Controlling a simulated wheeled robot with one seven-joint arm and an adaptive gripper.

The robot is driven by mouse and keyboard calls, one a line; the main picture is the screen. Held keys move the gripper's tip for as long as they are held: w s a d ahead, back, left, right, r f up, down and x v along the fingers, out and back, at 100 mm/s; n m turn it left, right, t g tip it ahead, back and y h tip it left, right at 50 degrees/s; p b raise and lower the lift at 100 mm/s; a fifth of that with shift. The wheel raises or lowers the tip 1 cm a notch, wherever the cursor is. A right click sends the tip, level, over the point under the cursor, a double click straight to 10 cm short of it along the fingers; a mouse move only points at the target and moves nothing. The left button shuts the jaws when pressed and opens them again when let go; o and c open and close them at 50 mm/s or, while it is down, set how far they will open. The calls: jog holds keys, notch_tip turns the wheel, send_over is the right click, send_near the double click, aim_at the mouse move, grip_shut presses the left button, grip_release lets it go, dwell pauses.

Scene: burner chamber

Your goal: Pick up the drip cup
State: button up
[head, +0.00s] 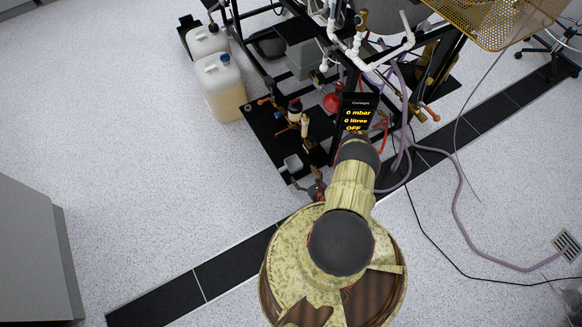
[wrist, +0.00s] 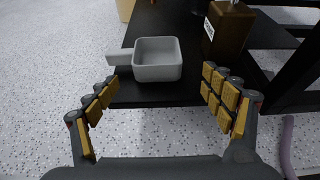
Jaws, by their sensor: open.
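The drip cup is a small grey square cup (wrist: 158,72) with a short handle pointing left. It stands upright on a black shelf (wrist: 190,95) near its front edge. My gripper (wrist: 165,95) is open in the wrist view, with its yellow-padded fingers spread to the left and right, nearer the camera than the cup. The cup shows between the fingertips and neither finger appears to touch it. In the head view the drip cup (head: 292,163) is a small pale shape at the shelf's front corner. My gripper (head: 316,190) is partly hidden by my arm there.
A brown block-shaped item (wrist: 229,30) with a label stands on the shelf right of the cup. Two white jugs (head: 220,85) stand left of the frame. A display (head: 357,112) and hoses (head: 462,200) are right of the shelf.

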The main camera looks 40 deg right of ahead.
aim_at(298, 169)
jog(key=x, duration=0.1)
jog(key=b+x, duration=0.1)
jog(key=x, duration=0.1)
jog(key=b+x, duration=0.1)
jog(key=shift+w+a+f, duration=0.1)
jog(key=shift+w+a, duration=0.1)
jog(key=shift+w, duration=0.1)
jog(key=shift+w+d+f, duration=0.1)
jog(key=shift+w+d, duration=0.05)
jog(key=shift+w, duration=0.4)
jog(key=shift+c, duration=1.4)
jog(key=c, duration=1)
jog(key=shift+o, duration=0.2)
